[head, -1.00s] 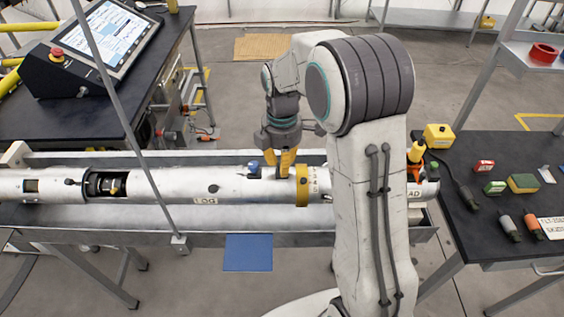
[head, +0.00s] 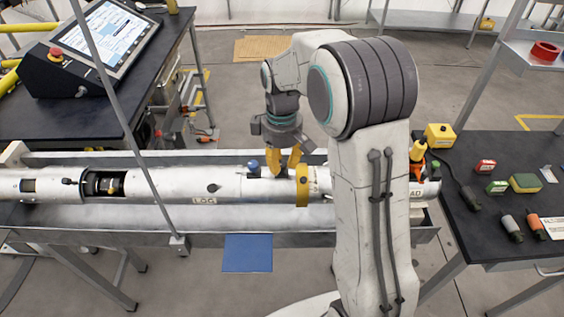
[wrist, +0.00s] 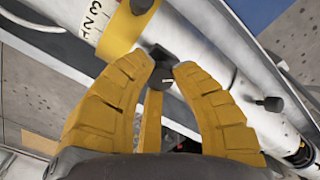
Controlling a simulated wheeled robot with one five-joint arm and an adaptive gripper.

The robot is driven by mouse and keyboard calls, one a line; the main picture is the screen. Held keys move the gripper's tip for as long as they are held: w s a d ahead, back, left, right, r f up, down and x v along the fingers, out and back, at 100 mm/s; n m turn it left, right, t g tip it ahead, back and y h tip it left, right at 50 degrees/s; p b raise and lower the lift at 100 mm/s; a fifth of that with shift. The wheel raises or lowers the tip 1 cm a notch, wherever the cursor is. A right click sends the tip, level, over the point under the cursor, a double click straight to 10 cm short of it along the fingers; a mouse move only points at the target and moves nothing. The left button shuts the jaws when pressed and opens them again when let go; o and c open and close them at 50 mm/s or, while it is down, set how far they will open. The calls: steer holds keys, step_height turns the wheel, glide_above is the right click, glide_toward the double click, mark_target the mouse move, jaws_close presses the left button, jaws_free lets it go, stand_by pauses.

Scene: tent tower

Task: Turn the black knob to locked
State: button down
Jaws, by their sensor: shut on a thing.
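The long silver tool body lies across the rail, with a yellow band (head: 302,186) near its right part. My gripper (head: 284,171) points down at the tool just left of this band. In the wrist view, my gripper (wrist: 163,76) has its yellow fingers on either side of a black knob (wrist: 160,82), and it is shut on it. The knob sits beside the yellow band (wrist: 123,30). The fingers hide the knob in the head view. Any lock marking on it cannot be read.
A thin grey post (head: 130,125) crosses in front of the tool. A black side table (head: 470,225) with several small items is at the right.

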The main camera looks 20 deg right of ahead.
mark_target(282, 163)
steer(key=m, duration=0.4)
steer(key=shift+f, duration=0.1)
steer(key=shift+m, duration=2.1)
steer(key=c, duration=1)
jaws_free()
step_height(282, 163, up, 12)
steer(key=shift+r, duration=0.1)
